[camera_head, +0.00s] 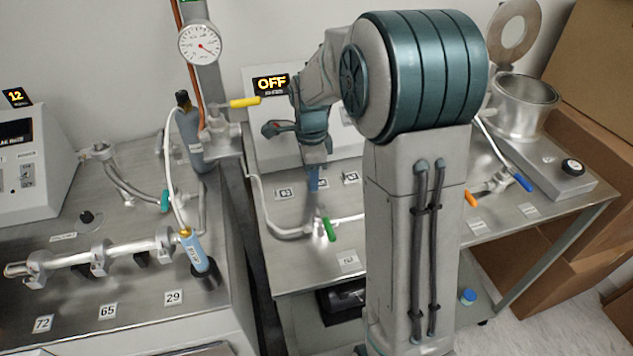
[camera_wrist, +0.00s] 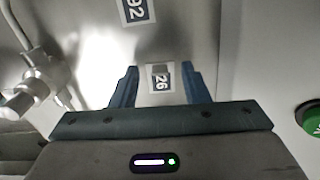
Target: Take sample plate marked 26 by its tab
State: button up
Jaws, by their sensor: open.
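The white square marked 26 (camera_wrist: 161,84) shows in the wrist view, between my two blue fingers and near their tips. A small grey piece sits beside its number; I cannot tell whether this is the tab. My gripper (camera_wrist: 159,67) is open, with one finger on each side of the square and a gap on both sides. How far the fingertips are above it is unclear. In the head view my gripper (camera_head: 316,183) points down over the middle bench (camera_head: 300,262), and no number 26 can be read there.
A label marked 92 (camera_wrist: 136,10) lies beyond the fingertips. A metal pipe fitting (camera_wrist: 38,78) is at the left and a green button (camera_wrist: 312,118) at the right. In the head view, a pipe with a green-handled valve (camera_head: 329,229) stands close to my gripper. An OFF display (camera_head: 271,85) is behind.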

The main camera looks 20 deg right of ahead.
jog(key=shift+f, duration=0.25)
grip_shut()
jog(key=shift+r, duration=0.1)
